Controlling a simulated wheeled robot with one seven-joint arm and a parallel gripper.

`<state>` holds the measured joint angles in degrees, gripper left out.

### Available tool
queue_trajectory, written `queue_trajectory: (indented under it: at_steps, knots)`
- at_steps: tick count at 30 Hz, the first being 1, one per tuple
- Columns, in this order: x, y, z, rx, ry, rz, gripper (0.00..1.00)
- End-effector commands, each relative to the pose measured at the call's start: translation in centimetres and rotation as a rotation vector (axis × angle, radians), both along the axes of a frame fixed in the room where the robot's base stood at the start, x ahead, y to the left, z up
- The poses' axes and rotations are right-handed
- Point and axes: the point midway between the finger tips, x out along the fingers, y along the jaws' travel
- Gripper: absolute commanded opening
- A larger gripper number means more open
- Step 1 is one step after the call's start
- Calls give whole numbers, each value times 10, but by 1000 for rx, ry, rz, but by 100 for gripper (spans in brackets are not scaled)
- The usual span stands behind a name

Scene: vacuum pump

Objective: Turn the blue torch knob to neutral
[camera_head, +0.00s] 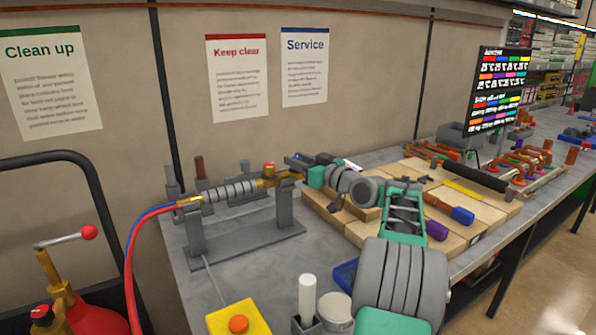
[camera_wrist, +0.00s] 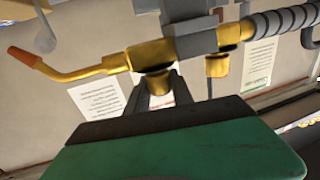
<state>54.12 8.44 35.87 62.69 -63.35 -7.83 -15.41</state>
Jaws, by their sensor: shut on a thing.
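The torch lies across a grey stand in the head view, with a ribbed grey handle (camera_head: 230,191) and a brass body; red and blue hoses leave its left end. A red-topped knob (camera_head: 268,166) stands on the body. My gripper (camera_head: 294,163) is just right of it, at the torch's nozzle end. In the wrist view the brass nozzle (camera_wrist: 75,72) with its orange tip points left. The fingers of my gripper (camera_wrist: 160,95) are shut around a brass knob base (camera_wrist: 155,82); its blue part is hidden. Another brass knob base (camera_wrist: 217,66) is apart from the fingers.
The grey stand (camera_head: 240,250) rests on the bench near the wall. A yellow box with an orange button (camera_head: 239,324) and a white cylinder (camera_head: 306,296) stand in front. Wooden blocks (camera_head: 375,232) with tools lie to the right, under my arm. A red tank (camera_head: 95,318) is at left.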

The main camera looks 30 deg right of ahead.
Motion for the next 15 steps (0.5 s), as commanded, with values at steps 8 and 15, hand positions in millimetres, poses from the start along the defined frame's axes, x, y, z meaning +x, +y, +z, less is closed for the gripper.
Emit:
queue_trajectory:
  at_steps: [8,15]
  knots:
    - [1,0,-5,2,3,181,0]
    - [2,2,-4,3,3,270,0]
